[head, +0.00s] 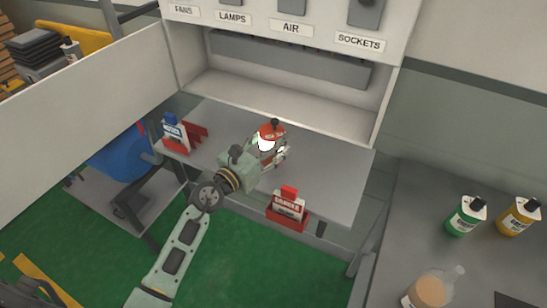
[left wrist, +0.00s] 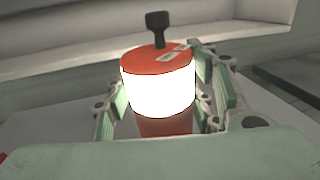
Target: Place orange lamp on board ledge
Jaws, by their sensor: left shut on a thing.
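The orange lamp (head: 268,143) has an orange top, a glowing white band and a dark knob. In the left wrist view the lamp (left wrist: 158,90) stands upright between my fingers. My left gripper (head: 270,154) is shut on it, over the grey board ledge (head: 335,183). I cannot tell whether the lamp's base touches the ledge, as the gripper hides it. In the left wrist view the fingers of my left gripper (left wrist: 160,100) are on both sides of the lamp. My right gripper is not in view.
On the ledge stand a red holder with a blue-topped tag (head: 174,133) at left and a red holder with a danger tag (head: 288,207) in front. The panel (head: 290,28) rises behind. A counter with green (head: 466,216) and yellow (head: 518,217) bottles is at right.

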